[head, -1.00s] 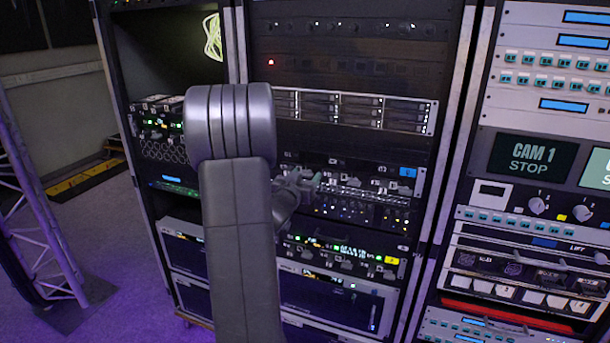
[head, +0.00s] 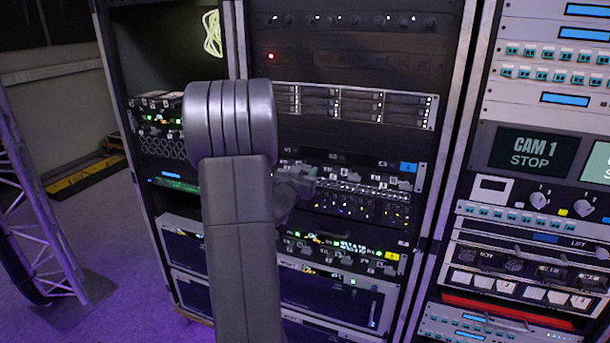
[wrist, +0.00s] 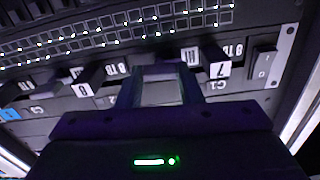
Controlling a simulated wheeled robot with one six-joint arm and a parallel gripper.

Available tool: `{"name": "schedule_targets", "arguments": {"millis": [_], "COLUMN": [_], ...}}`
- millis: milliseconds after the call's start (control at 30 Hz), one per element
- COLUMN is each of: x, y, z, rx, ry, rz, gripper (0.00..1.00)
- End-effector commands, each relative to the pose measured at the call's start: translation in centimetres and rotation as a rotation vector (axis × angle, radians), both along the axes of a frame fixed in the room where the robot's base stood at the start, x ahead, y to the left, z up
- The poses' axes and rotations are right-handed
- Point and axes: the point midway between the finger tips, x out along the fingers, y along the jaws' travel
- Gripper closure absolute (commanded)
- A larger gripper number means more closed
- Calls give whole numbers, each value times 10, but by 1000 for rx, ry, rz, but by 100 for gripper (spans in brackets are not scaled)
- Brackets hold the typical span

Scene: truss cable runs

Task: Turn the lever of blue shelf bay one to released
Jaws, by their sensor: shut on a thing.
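The blue shelf is the rack unit with the blue tag (head: 408,168) in the middle rack; the tag also shows at the left edge of the wrist view (wrist: 9,114). My gripper (head: 308,174) reaches the left part of this shelf's front, and my arm hides the shelf's left end. In the wrist view the shelf appears upside down. There my gripper (wrist: 160,76) is shut on a lever at the shelf front, mostly hidden between the fingers. Dark levers with white labels stand on both sides, one to the right (wrist: 214,56) and one to the left (wrist: 90,78).
A rocker switch (wrist: 263,64) sits near the shelf's end in the wrist view. A similar shelf with a yellow tag (head: 391,256) lies below. A control rack (head: 540,100) stands at right, a truss (head: 45,210) at left. Floor is clear between truss and rack.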

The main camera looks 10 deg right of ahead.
Motion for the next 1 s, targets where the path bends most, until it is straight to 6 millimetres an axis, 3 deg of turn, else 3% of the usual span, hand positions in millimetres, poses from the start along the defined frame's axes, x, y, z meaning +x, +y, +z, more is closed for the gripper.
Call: {"name": "schedule_targets", "arguments": {"millis": [1000], "x": [-2], "y": [-3], "z": [-6], "rx": [760], "ry": [-515], "rz": [-1], "gripper": [90]}}
